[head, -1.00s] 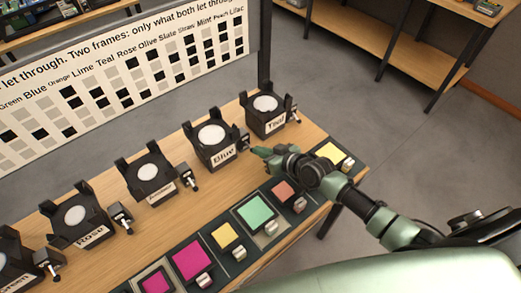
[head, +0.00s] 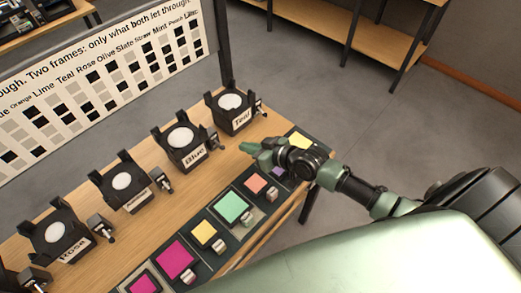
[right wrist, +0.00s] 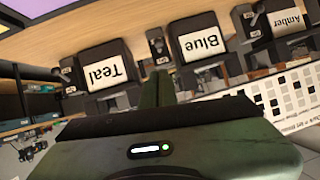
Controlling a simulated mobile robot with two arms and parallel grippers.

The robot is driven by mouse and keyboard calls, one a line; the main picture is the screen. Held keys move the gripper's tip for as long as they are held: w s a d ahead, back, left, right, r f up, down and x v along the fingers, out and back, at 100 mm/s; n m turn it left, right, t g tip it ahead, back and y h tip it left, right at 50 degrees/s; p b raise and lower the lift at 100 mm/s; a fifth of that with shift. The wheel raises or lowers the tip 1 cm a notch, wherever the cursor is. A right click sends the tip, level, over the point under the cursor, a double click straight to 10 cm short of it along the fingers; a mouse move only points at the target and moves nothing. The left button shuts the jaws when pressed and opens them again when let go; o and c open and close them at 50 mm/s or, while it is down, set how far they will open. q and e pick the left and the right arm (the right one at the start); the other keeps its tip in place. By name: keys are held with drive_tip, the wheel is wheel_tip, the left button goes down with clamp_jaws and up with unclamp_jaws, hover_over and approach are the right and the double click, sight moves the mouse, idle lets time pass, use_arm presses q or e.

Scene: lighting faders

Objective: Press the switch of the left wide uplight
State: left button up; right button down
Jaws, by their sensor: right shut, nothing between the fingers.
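A row of black uplights with pale round lenses stands on the wooden table: Teal (head: 231,101), Blue (head: 180,137), one whose label reads Amber in the right wrist view (right wrist: 288,24), and Rose (head: 57,231). A small switch box stands beside each, such as the Blue one (head: 216,143) and the Rose one (head: 101,226). No label in view says left wide. My right gripper (head: 250,149) is shut and empty, above the table right of the Blue switch and in front of Teal. Its fingers also show in the right wrist view (right wrist: 156,90). My left gripper is out of view.
Coloured filter squares with small fader blocks line the table's near edge, including a mint one (head: 231,206) and a magenta one (head: 175,259). A chart board (head: 100,85) stands behind the uplights. A wooden strip of table between lamps and filters is clear.

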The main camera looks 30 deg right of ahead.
drive_tip(key=v, duration=0.4)
drive_tip(key=shift+s+f, duration=0.15)
drive_tip(key=shift+f, duration=0.05)
